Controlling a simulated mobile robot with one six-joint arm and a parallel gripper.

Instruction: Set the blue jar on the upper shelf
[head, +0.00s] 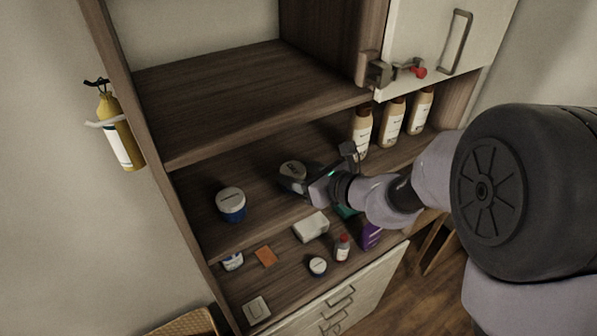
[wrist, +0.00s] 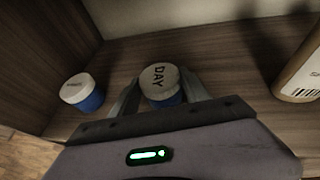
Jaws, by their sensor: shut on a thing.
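My gripper (head: 312,184) is at the middle shelf, shut on a blue jar with a pale lid (head: 292,170). In the wrist view the jar (wrist: 163,85) sits between my two fingers (wrist: 160,98), its lid marked DAY. Whether its base touches the shelf cannot be told. A second blue jar with a pale lid (head: 231,204) stands upright to the left on the same shelf; it also shows in the wrist view (wrist: 83,94). The upper shelf (head: 235,95) is the bare board above them.
Several cream bottles (head: 392,118) stand at the right of the middle shelf. A cabinet door with a latch (head: 378,72) is at upper right. Below lie a white box (head: 310,226), a small red-capped bottle (head: 342,247) and other small items. The upper shelf's visible surface is clear.

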